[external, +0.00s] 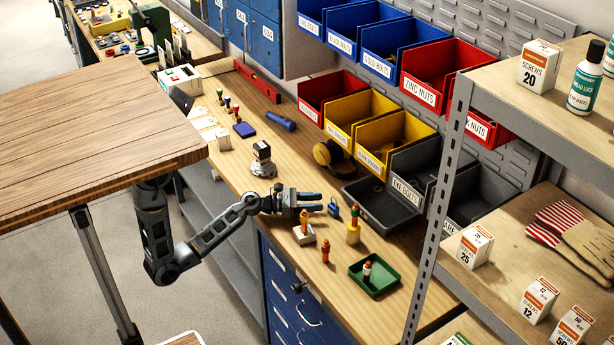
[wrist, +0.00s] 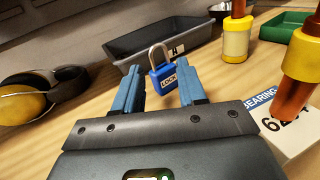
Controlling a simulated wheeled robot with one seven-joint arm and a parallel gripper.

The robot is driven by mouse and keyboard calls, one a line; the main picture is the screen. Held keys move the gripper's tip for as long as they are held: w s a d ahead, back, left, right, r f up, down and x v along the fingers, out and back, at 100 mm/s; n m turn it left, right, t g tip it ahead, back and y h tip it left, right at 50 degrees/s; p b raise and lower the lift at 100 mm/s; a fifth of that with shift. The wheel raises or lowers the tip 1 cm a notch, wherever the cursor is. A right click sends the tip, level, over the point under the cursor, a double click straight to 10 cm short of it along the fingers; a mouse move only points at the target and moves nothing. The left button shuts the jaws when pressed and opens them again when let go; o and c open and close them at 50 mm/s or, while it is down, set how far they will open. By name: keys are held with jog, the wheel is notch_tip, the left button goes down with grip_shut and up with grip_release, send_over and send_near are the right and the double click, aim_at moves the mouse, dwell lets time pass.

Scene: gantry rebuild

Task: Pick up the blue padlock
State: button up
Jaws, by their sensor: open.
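The blue padlock (wrist: 163,80) stands on the wooden bench with its silver shackle up, seen in the wrist view just beyond and between my fingertips. In the external view the padlock (external: 334,208) is just to the right of my gripper (external: 318,203). My gripper also shows in the wrist view (wrist: 160,98), open, with its two blue fingers apart and nothing between them. The fingers point toward the padlock; I cannot tell whether either one touches it.
A grey bin (wrist: 160,40) stands behind the padlock. A white bearing box (external: 304,235) with an orange-brown peg figure is close on the near side. A yellow-based figure (external: 353,232) and a green tray (external: 375,276) stand right. Yellow-and-black earmuffs (wrist: 40,95) lie left.

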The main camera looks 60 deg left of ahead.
aim_at(332, 205)
jog(key=x, duration=0.6)
jog(key=shift+a+p, duration=0.15)
jog(key=shift+p, duration=0.25)
grip_shut()
